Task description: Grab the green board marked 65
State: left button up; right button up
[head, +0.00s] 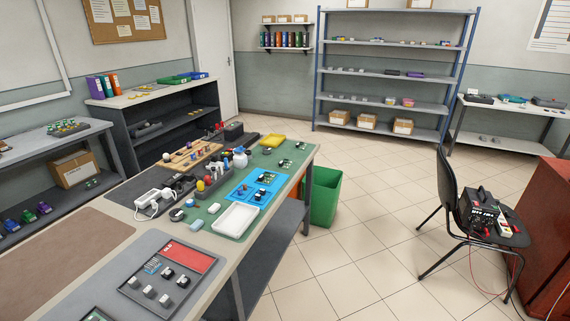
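Several small green boards are in the head view, and the number 65 is not legible on any of them. One green board (286,163) lies on the far right part of the workbench, and another (300,146) lies close behind it near the corner. A green item (97,314) is cut off by the bottom edge at the near left. Small green pieces also lie on the blue mat (247,190). Neither of my grippers is in view.
A black chair (447,200) holds a device. Tiled floor between is clear.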

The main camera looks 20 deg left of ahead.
aim_at(267, 177)
jog(key=i+u, duration=0.2)
jog(key=i, duration=0.25)
jog(key=i+l+u, duration=0.25)
jog(key=i, duration=0.2)
jog(key=i+l+u, duration=0.2)
jog(key=i, duration=0.25)
jog(key=j, duration=0.05)
